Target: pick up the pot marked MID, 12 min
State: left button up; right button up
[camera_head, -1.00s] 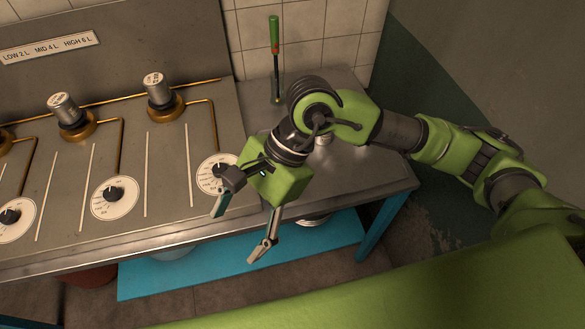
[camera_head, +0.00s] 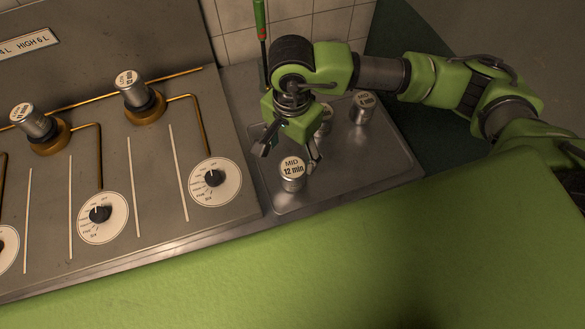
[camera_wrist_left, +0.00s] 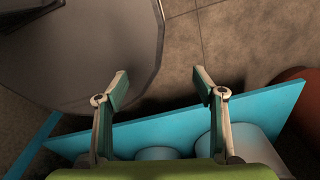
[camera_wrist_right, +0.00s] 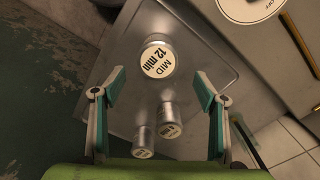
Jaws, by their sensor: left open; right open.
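The pot marked MID, 12 min (camera_head: 292,176) is a small metal cylinder with a white labelled top, upright near the front left of the metal tray on the counter's right end. My right gripper (camera_head: 288,157) is open just behind and above it, with nothing in its jaws. In the right wrist view the pot (camera_wrist_right: 157,62) shows beyond the two fingertips (camera_wrist_right: 160,85), roughly centred between them. My left gripper (camera_wrist_left: 162,85) is open and empty in its wrist view, over the floor by a blue shelf; it is not in the head view.
Two other pots stand on the tray (camera_head: 375,160): one (camera_head: 362,107) at its right, another (camera_head: 325,119) partly hidden by my gripper. Two pots (camera_head: 35,122) (camera_head: 132,88) sit on brass burners at left. A green-handled tool (camera_head: 261,30) stands behind the gripper.

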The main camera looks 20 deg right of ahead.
aim_at(293, 167)
notch_tip(293, 167, down, 3)
jog(key=shift+r, duration=0.1)
jog(key=shift+w+f, duration=0.15)
jog(key=shift+f, duration=0.2)
jog(key=f+p, duration=0.2)
jog(key=shift+s+d+f+p, duration=0.1)
jog(key=shift+s+f+p, duration=0.1)
jog(key=shift+s+p, duration=0.15)
notch_tip(293, 167, down, 2)
jog(key=shift+f, duration=0.4)
pick_arm(q)
jog(key=r, duration=0.3)
jog(key=shift+w+r, duration=0.2)
jog(key=shift+w, duration=0.15)
pick_arm(e)
jog(key=c, duration=1.4)
